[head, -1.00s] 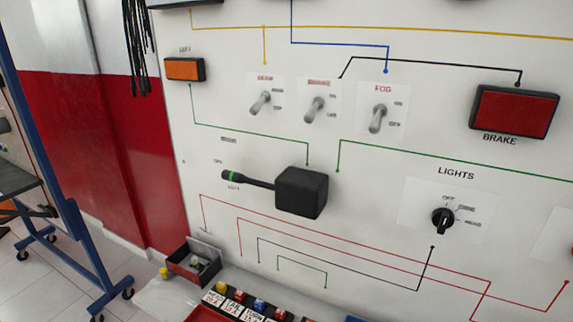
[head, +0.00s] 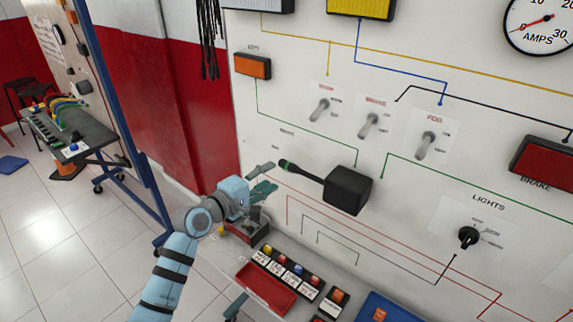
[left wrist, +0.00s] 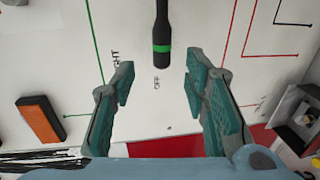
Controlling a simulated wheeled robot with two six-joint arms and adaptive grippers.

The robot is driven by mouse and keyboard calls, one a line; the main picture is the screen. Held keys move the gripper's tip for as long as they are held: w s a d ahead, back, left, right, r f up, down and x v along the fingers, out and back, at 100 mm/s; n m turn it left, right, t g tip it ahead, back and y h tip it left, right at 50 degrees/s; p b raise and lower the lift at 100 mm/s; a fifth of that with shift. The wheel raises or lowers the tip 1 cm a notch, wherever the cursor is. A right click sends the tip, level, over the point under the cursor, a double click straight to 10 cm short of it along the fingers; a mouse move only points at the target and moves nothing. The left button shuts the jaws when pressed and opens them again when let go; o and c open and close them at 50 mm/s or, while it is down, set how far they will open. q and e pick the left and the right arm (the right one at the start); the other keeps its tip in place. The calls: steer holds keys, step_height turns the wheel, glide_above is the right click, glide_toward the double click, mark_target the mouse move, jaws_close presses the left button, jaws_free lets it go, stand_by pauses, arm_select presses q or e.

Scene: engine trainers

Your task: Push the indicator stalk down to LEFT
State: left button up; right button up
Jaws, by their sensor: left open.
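The indicator stalk (head: 303,172) is a black lever with a green band near its tip. It sticks out to the left from a black box (head: 347,190) on the white panel. My left gripper (head: 266,178) is open and empty, just left of the stalk tip. In the left wrist view the gripper (left wrist: 160,80) has its fingers on either side of the line of the stalk, apart from it. The LEFT label is not visible now. My right gripper is not in view.
An orange LEFT lamp (head: 253,65) sits on the panel above. Toggle switches (head: 373,126) and a LIGHTS knob (head: 468,237) are to the right. A red tray (head: 266,290) and a small grey-and-red box (head: 250,233) lie below. Open floor is at the left.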

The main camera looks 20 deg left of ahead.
mark_target(285, 168)
arm_select(q)
steer(key=b+x, duration=0.1)
steer(key=x, duration=0.7)
steer(key=shift+w+d+f+b, duration=0.2)
steer(key=shift+w+f+b, duration=0.05)
steer(key=shift+w+b, duration=0.05)
steer(key=shift+w+d, duration=0.1)
steer(key=shift+w, duration=0.2)
steer(key=shift+r, duration=0.1)
jaws_close()
